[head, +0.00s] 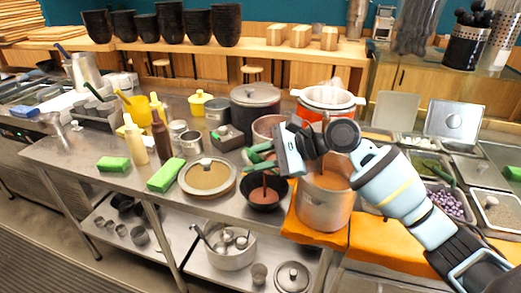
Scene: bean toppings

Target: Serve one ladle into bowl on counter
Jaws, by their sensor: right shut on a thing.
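A black bowl (256,199) stands on the steel counter, with reddish-brown bean food in it. My right gripper (274,160) is just above and behind the bowl, shut on a green-handled ladle (258,152). A dark stem goes down from near the gripper into the bowl's contents. The ladle's scoop is not clearly visible, so I cannot tell what it holds. A large steel pot (319,208) of brown food stands right of the bowl on an orange cloth, partly hidden by my right arm. My left gripper is out of view.
Green sponges (166,174), yellow and brown bottles (161,136) stand farther left. Topping trays (491,207) are at right.

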